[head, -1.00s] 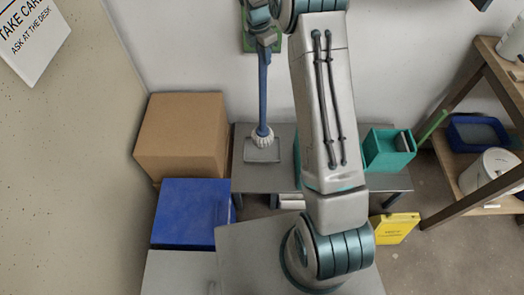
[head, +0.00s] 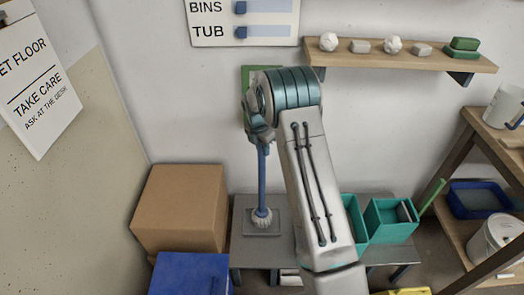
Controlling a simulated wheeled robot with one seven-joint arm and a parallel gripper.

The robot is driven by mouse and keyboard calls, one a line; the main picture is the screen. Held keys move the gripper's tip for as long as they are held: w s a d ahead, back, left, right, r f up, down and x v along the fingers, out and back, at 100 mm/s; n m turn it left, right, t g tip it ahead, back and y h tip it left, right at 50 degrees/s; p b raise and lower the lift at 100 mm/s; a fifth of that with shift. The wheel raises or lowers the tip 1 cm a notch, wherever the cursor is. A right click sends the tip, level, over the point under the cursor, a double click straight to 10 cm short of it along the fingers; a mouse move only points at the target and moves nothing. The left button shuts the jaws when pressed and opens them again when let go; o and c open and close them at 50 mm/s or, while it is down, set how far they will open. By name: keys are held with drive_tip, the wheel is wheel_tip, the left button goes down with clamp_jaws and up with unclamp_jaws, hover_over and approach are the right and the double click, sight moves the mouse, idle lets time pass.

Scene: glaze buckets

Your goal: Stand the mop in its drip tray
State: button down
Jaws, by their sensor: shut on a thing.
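My gripper (head: 262,138) is shut on the upper part of the mop handle, partly hidden by my wrist and arm.
A cardboard box (head: 180,208) and a blue box (head: 190,274) stand left of the table. Teal bins (head: 388,222) stand at the table's right, partly behind my arm. A wall shelf (head: 400,56) and a wooden rack (head: 455,165) are at the right.

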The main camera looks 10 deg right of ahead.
drive_tip(key=shift+f, duration=0.6)
drive_tip(key=shift+f, duration=0.15)
drive_tip(key=c, duration=1.1)
unclamp_jaws()
